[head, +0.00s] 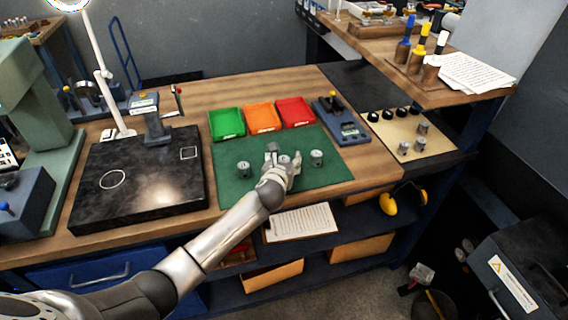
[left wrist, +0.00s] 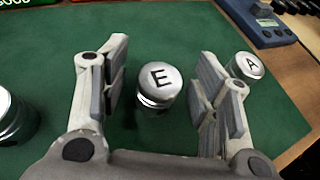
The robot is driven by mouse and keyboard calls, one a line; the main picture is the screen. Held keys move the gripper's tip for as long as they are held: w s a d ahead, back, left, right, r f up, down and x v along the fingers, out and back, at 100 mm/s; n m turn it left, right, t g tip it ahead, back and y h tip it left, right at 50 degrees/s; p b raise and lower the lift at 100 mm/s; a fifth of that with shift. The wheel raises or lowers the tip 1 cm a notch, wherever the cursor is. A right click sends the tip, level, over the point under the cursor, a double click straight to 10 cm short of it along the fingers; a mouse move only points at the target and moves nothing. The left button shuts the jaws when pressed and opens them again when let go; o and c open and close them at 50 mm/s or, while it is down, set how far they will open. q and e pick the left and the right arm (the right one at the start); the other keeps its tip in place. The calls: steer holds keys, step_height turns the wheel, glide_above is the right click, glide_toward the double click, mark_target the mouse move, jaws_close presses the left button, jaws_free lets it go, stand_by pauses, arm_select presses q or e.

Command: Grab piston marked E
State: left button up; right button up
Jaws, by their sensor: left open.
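The piston marked E (left wrist: 158,88) is a silver cylinder with a black letter on top. It stands upright on the green mat (head: 330,175). My left gripper (left wrist: 160,90) is open, with a finger on each side of the piston, and both fingers look apart from it. In the head view the left gripper (head: 284,160) covers most of this piston. The piston marked A (left wrist: 248,66) stands just beyond the right finger and also shows in the head view (head: 316,158). Another silver piston (head: 243,169) stands to the left, partly cut off in the left wrist view (left wrist: 14,118). My right gripper is not in view.
Green (head: 227,123), orange (head: 263,117) and red (head: 295,112) bins line the mat's back edge. A blue-grey scale-like device (head: 342,124) stands at its right. A black plate (head: 140,182) lies left. The mat's right front is clear.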

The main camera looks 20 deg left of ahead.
arm_select(q)
steer(key=c, duration=1.1)
steer(key=shift+c, duration=0.3)
steer(key=shift+r, duration=0.15)
